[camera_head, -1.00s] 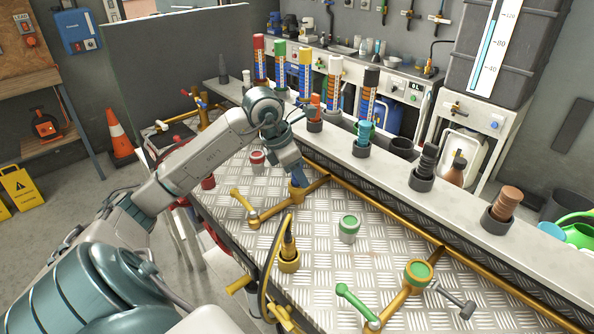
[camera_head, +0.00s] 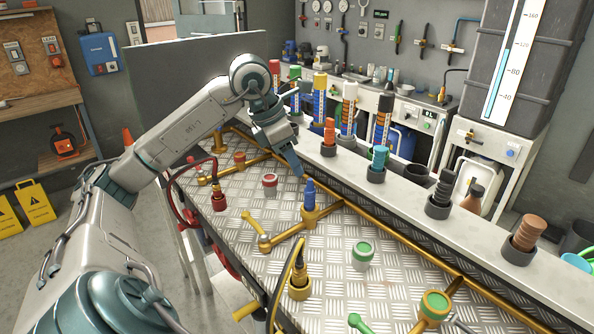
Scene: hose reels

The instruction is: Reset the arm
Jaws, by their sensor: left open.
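My left arm reaches in from the left over the ribbed metal bench. My left gripper (camera_head: 294,168) points down, a little above and to the left of a blue plug (camera_head: 310,196), and looks apart from it. The gripper is open and holds nothing that I can see. The blue plug stands upright in a brass fitting (camera_head: 311,217) on the brass pipe, which has a brass lever (camera_head: 264,242) at its left. My right gripper is not in view.
On the bench are a red-capped cup (camera_head: 270,185), a green-capped cup (camera_head: 363,255), and hose ends in red (camera_head: 219,202) and brass (camera_head: 299,287). A raised white ledge (camera_head: 410,206) with plugs in dark holders runs behind. A grey panel (camera_head: 195,80) stands behind my arm.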

